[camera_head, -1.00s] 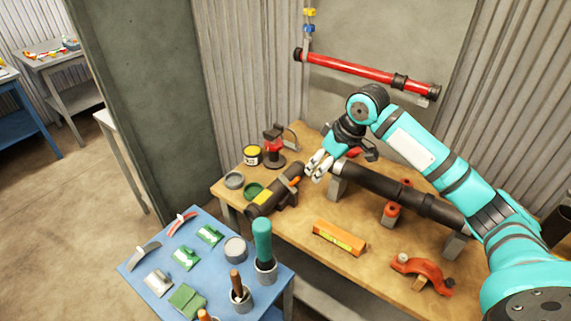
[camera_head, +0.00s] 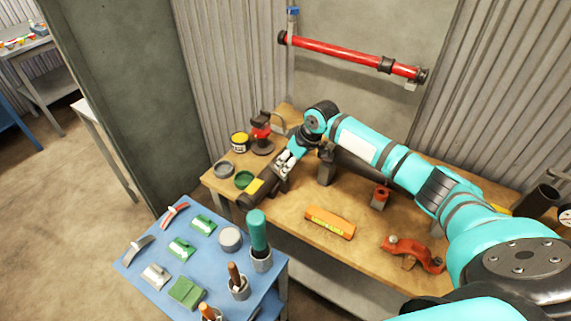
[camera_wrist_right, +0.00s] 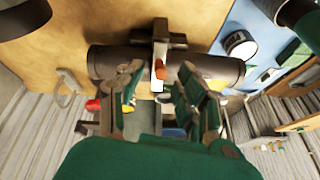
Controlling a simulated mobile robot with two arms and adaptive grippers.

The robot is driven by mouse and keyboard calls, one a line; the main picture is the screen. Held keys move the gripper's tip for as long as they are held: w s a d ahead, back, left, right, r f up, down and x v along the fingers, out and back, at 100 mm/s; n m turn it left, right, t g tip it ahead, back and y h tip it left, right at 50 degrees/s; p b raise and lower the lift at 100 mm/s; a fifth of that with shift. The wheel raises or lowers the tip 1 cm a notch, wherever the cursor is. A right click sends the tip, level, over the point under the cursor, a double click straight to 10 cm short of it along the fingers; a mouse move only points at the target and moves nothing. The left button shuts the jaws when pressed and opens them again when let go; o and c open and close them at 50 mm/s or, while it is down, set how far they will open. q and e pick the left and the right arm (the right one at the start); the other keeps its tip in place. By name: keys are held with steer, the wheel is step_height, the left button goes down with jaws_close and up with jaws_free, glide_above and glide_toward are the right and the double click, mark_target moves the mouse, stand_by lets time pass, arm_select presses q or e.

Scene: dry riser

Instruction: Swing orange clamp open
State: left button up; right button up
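A short dark cylinder (camera_head: 252,199) with a yellow label lies at the left of the wooden workbench. In the right wrist view the dark cylinder (camera_wrist_right: 112,62) crosses between and beyond my fingers, with a dark bracket over its middle. A small orange piece (camera_wrist_right: 159,70) sits at that bracket; it looks like the clamp's lever. My right gripper (camera_head: 285,162) is over the cylinder's far end, and in the wrist view (camera_wrist_right: 158,88) its fingers are apart, either side of the orange piece. Contact cannot be told. My left gripper is not in view.
A long dark pipe (camera_head: 352,164) on supports lies behind my right arm. An orange level (camera_head: 330,222) and a red-orange curved clamp-like part (camera_head: 412,253) lie on the bench. A red valve (camera_head: 262,133) and tins stand at the back left. A blue table (camera_head: 211,261) holds tools.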

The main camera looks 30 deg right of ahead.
steer(key=shift+w+a+f, duration=0.2)
steer(key=shift+f, duration=0.35)
steer(key=shift+w+f, duration=0.1)
steer(key=shift+f, duration=0.25)
steer(key=shift+w+a+f, duration=0.1)
steer(key=shift+w+f, duration=0.05)
steer(key=shift+f, duration=0.25)
steer(key=c, duration=0.7)
jaws_close()
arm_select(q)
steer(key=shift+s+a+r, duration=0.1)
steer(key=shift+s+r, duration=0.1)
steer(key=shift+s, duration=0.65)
